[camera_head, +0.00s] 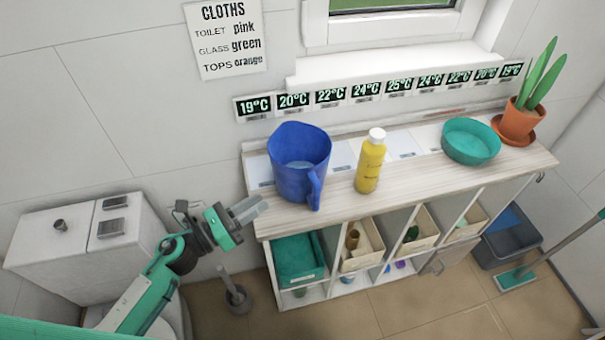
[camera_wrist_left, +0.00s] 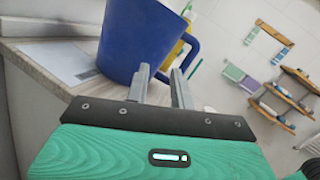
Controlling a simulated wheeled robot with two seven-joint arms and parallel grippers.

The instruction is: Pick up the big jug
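The big blue jug (camera_head: 298,165) stands upright on the left part of the cart's wooden top. Its handle (camera_head: 315,188) faces the front right. My left gripper (camera_head: 252,208) is at the top's left front edge, left of the jug and apart from it in the head view. In the left wrist view the jug (camera_wrist_left: 132,38) is just beyond the gripper (camera_wrist_left: 162,82), whose two fingers stand apart with nothing between them. The jug's handle (camera_wrist_left: 190,52) shows beyond the finger on the right. My right gripper is in neither view.
A yellow bottle (camera_head: 370,163) with a white cap stands right of the jug. A teal bowl (camera_head: 470,142) and a potted plant (camera_head: 520,120) are farther right. A wall and window sill are behind. Bins (camera_head: 362,245) fill the shelf below. A toilet (camera_head: 85,240) stands left.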

